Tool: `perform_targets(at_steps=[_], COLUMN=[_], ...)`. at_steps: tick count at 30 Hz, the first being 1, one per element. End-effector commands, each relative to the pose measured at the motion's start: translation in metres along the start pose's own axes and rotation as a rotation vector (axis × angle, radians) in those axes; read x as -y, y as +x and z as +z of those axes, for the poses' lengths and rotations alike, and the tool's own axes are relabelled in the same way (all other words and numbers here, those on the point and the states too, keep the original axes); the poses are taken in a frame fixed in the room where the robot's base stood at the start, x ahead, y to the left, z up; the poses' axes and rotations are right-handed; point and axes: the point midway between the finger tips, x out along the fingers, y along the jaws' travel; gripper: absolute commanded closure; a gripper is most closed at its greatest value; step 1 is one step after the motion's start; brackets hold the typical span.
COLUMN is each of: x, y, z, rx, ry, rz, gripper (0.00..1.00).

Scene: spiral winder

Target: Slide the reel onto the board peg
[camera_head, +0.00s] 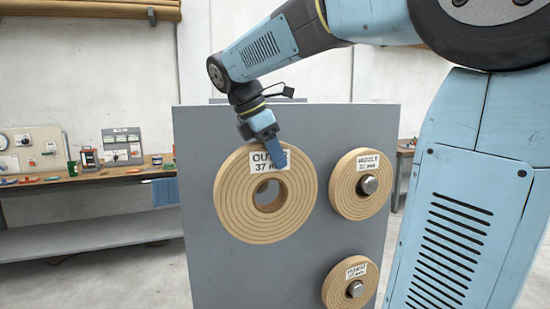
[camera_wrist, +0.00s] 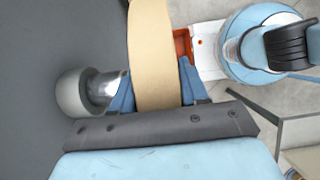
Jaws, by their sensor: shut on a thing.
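The large tan reel (camera_head: 232,205), labelled "OUTER 37", stands upright in front of the grey board (camera_head: 330,125) in the head view. My gripper (camera_head: 272,140) is shut on its upper rim. In the wrist view the reel (camera_wrist: 152,50) shows edge-on between the two blue fingers of my gripper (camera_wrist: 155,92). A shiny metal peg with a grey collar (camera_wrist: 90,90) stands on the board side of the reel, partly hidden by a finger. A gap separates reel and board. Grey shows through the reel's hole; I cannot tell whether the peg tip is inside it.
A smaller reel labelled "MIDDLE" (camera_head: 345,195) sits on a peg at the upper right. Another small reel (camera_head: 338,290) sits on a peg below it. A workbench (camera_head: 100,178) with tools stands along the back left wall.

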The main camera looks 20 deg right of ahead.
Motion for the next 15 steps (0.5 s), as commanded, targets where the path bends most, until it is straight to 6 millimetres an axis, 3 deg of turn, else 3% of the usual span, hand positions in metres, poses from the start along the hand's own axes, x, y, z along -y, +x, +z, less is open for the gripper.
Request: perform_targets(at_steps=[15], x=[-0.029], y=[-0.001], z=[-0.001], rx=[0.001], ry=[-0.001], rz=[0.002], gripper=[1.0])
